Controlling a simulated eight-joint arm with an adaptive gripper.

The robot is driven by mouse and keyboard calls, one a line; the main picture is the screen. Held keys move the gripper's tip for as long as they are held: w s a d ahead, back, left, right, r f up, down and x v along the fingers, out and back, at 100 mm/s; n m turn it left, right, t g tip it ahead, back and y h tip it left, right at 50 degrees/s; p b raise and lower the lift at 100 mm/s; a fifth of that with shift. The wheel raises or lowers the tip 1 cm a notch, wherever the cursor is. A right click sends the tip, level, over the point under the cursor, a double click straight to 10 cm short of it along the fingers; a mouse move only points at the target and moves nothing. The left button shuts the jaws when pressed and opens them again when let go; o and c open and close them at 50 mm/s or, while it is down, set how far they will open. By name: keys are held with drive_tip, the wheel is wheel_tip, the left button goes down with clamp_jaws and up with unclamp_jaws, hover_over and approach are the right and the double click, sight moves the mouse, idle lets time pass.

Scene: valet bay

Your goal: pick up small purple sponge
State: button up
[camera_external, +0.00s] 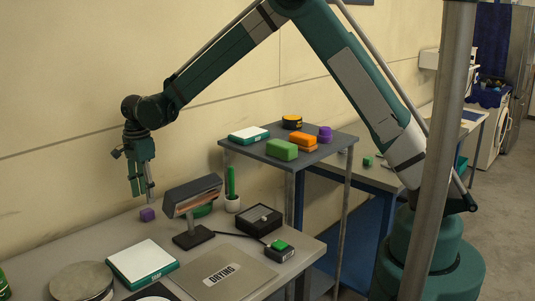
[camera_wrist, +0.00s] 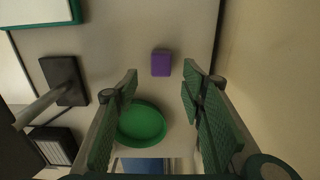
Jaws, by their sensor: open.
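The small purple sponge (camera_external: 147,215) lies on the grey worktop near its back edge by the wall, at the left in the external view. In the wrist view the sponge (camera_wrist: 161,63) shows as a purple block at upper centre, ahead of the fingers and apart from them. My gripper (camera_external: 149,198) points down just above the sponge in the external view. In the wrist view my gripper (camera_wrist: 160,85) has its two green fingers spread wide with nothing held between them.
A dark lamp-like fixture (camera_external: 190,200) stands right of the sponge. A green dish (camera_wrist: 141,123) lies near the fingers in the wrist view. Another purple object (camera_external: 325,134) sits on the raised shelf.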

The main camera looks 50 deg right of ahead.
sight(147, 210)
drive_tip(key=shift+f, duration=0.1)
drive_tip(key=shift+f, duration=1.15)
drive_tip(key=shift+f, duration=0.1)
drive_tip(key=shift+w+a+f, duration=0.1)
drive_tip(key=shift+f, duration=2.4)
drive_tip(key=c, duration=0.8)
